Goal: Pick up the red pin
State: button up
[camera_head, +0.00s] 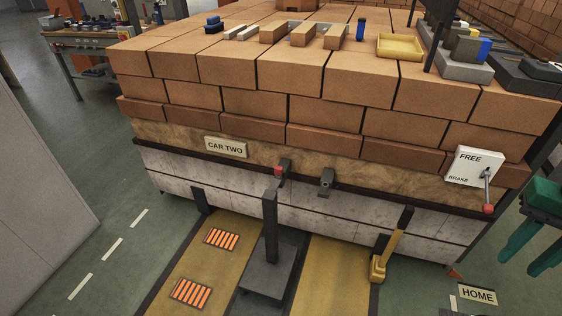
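A small red piece (279,170) shows at a dark bracket (286,167) on the front edge of the brick car, just right of the "CAR TWO" plate (225,148). It looks like the red pin, but it is too small to make out its full shape. A second dark bracket (327,181) to its right shows no red. Another red piece is the knob (488,209) at the lower end of the brake lever, on the white "FREE / BRAKE" plate (473,166).
A dark post (270,228) on a grey base stands in front of the car below the brackets. A yellow tool or stop (385,256) leans right of it. Green floor (112,240) is open at left.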

aim_at(279, 170)
jog(key=u, duration=0.4)
jog(key=i, duration=1.2)
jog(key=u, duration=0.65)
